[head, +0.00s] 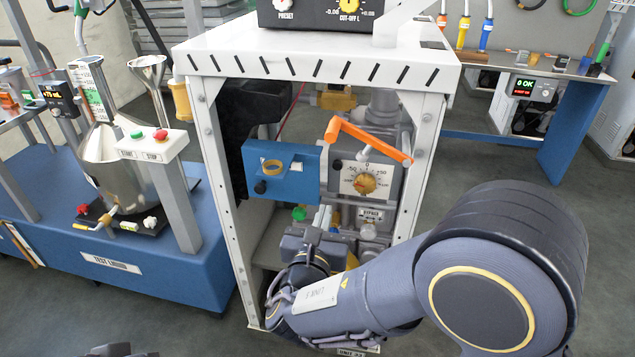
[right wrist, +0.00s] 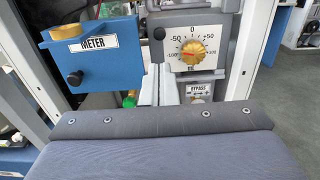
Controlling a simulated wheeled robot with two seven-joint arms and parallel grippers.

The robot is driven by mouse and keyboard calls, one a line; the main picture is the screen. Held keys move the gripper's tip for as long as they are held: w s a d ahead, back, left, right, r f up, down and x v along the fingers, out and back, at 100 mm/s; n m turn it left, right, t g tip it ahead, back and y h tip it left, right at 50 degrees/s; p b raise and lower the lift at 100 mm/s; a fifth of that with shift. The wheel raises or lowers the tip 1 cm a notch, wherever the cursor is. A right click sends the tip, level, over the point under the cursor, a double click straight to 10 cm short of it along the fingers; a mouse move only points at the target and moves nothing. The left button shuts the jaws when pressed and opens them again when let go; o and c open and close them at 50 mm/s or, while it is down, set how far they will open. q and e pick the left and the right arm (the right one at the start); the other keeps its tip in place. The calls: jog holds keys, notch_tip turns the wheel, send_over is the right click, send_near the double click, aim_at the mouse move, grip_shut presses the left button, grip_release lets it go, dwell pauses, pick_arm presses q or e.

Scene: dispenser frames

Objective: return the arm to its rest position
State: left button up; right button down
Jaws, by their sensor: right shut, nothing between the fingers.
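My right arm comes in from the lower right in the head view and reaches into the white frame (head: 213,170). My right gripper (head: 324,217) is at its front opening, below the blue meter box and the dial panel. In the right wrist view the gripper's fingers (right wrist: 160,84) are together with nothing between them, in front of the gap between the meter box (right wrist: 95,48) and the dial panel (right wrist: 215,38). Whether they touch anything is unclear. A dark piece at the bottom left edge of the head view seems to be my left gripper (head: 110,350), mostly cut off.
An orange bar handle (head: 370,138) sticks out above the dial. The frame's right post (head: 427,150) stands close to my arm. A blue bench with a metal funnel vessel (head: 105,160) is at the left. Open floor (head: 490,150) lies to the right.

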jog(key=shift+d, duration=0.1)
jog(key=s+d+f+m+g+h, duration=0.1)
jog(key=s+d+f+m+g, duration=0.15)
jog(key=d+m+g, duration=0.35)
jog(key=s+d+f+m+g+h, duration=0.1)
jog(key=s+d+m, duration=0.2)
jog(key=d, duration=0.4)
jog(key=s+d+f+m+g+h, duration=0.1)
jog(key=s+d+f+m+g, duration=0.15)
jog(key=d+m+g, duration=0.35)
jog(key=s+d+f+m+g+y, duration=0.25)
jog(key=s+m+y, duration=0.35)
jog(key=s+m, duration=0.5)
jog(key=s+a+r+m+t+y, duration=0.4)
jog(key=s+a+r+m+y, duration=0.15)
jog(key=m, duration=0.35)
notch_tip(320, 180, up, 12)
jog(key=p, duration=1.4)
jog(key=shift+s+a+n, duration=0.15)
jog(key=shift+a+n, duration=0.15)
jog(key=shift+a, duration=0.1)
